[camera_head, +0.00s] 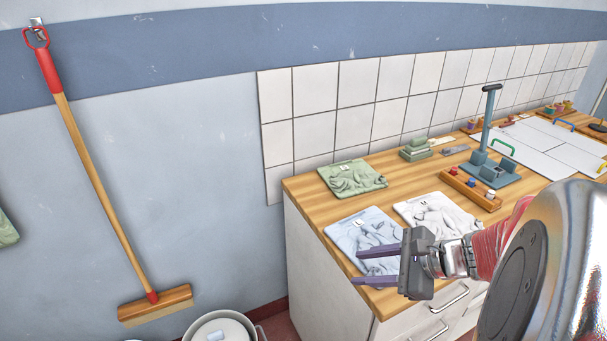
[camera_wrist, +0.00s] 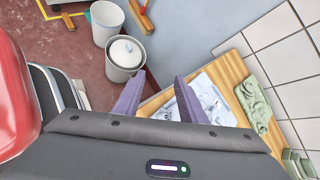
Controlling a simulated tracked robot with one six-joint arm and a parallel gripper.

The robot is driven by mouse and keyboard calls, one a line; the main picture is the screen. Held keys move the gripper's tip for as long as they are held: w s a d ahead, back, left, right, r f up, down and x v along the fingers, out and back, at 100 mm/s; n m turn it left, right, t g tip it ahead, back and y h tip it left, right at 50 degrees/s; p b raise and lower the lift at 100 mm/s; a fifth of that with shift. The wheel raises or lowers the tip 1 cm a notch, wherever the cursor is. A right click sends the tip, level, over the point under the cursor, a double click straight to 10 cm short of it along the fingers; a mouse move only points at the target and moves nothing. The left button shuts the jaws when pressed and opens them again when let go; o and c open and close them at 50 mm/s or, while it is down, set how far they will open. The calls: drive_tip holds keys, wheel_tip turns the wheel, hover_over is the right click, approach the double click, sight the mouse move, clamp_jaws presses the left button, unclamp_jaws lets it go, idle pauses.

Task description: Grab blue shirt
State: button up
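The blue shirt (camera_head: 362,238) lies folded and flat on the wooden counter, near its left front edge. It also shows in the wrist view (camera_wrist: 208,100), partly hidden behind one finger of my gripper. My gripper (camera_head: 368,266) has its two purple fingers spread apart with nothing between them. In the head view the fingers overlap the shirt's lower right part. In the wrist view the gripper (camera_wrist: 157,92) points toward the counter's edge, with the shirt on the right. I cannot tell the exact height of the fingers above the counter.
A white shirt (camera_head: 436,214) and a green shirt (camera_head: 351,178) lie close by on the counter (camera_head: 300,189). A teal stand (camera_head: 487,140) and a wooden tray (camera_head: 470,188) are farther right. A lidded bin (camera_head: 219,328) stands on the floor left of the counter.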

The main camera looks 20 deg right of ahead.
drive_tip(key=d+m+t+h, duration=0.1)
drive_tip(key=d+m, duration=0.2)
drive_tip(key=d, duration=0.2)
drive_tip(key=d+f+m+t+h, duration=0.1)
drive_tip(key=d+m+t, duration=0.1)
drive_tip(key=d+m, duration=0.2)
drive_tip(key=s+d+m+t+h, duration=0.1)
drive_tip(key=d+m+t, duration=0.1)
drive_tip(key=d, duration=0.4)
drive_tip(key=shift+d+f+m, duration=0.1)
drive_tip(key=shift+f+m, duration=0.1)
drive_tip(key=shift+m, duration=0.5)
drive_tip(key=shift+w, duration=0.2)
approach(379, 236)
drive_tip(key=shift+x, duration=1.6)
drive_tip(key=shift+d+f, duration=0.1)
drive_tip(key=shift+f, duration=0.1)
drive_tip(key=shift+x, duration=2.6)
drive_tip(key=shift+r, duration=0.15)
drive_tip(key=shift+c, duration=0.4)
clamp_jaws()
